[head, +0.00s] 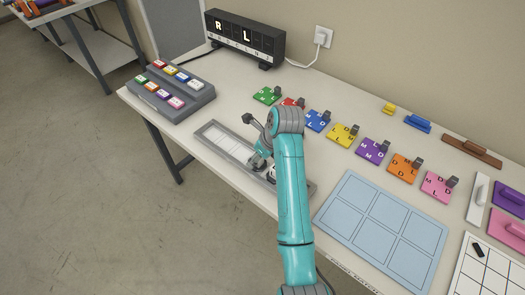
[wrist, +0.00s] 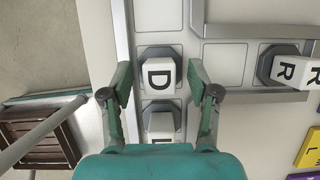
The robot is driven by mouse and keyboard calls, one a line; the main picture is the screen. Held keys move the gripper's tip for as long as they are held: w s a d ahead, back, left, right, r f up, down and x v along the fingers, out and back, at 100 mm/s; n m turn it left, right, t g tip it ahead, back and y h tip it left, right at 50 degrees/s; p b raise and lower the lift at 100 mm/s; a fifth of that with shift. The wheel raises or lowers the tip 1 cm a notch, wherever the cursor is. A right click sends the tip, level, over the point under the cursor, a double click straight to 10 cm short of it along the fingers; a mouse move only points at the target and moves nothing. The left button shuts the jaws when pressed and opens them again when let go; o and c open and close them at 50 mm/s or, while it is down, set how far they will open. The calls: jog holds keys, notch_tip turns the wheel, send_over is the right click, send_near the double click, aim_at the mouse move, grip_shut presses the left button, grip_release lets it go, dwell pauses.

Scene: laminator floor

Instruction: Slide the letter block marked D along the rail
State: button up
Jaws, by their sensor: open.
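The white block marked D (wrist: 158,76) sits in a grey-framed rail (wrist: 126,30), which also shows in the head view (head: 205,131). My gripper (wrist: 159,84) is open, with one finger left and one right of the D block and a gap on each side. In the wrist view a second white block (wrist: 161,123) is just below it; its letter is partly hidden by my gripper. A white block marked R (wrist: 292,70) stands to the right in a side branch of the rail. In the head view my gripper (head: 262,164) is over the rail and mostly hides the blocks.
A black display (head: 246,41) showing R and L stands at the back. A grey rack of coloured tiles (head: 171,88) is at the left. Coloured lettered plates (head: 342,135) line up behind the rail. A light blue gridded mat (head: 376,228) lies to the right.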

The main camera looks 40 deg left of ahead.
jog(key=shift+a+f, duration=0.2)
jog(key=shift+f, duration=0.25)
